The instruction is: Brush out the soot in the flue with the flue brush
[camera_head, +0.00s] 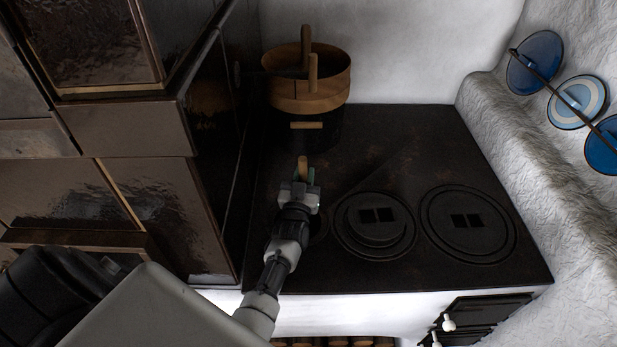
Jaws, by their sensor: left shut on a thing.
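My left gripper (302,183) is over the left part of the black stove top (390,150), in front of the wooden tub. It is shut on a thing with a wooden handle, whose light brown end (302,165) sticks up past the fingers. The rest of that thing is hidden by the gripper, so I cannot tell for sure that it is the flue brush. No soot and no flue opening can be made out. My right gripper is not in view.
A wooden tub (320,101) with upright handles stands at the back left. Round hob plates (376,243) lie right of my gripper. Brown tiles (155,205) rise close on the left. Blue plates (541,50) hang on the right wall. The stove top's back right is clear.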

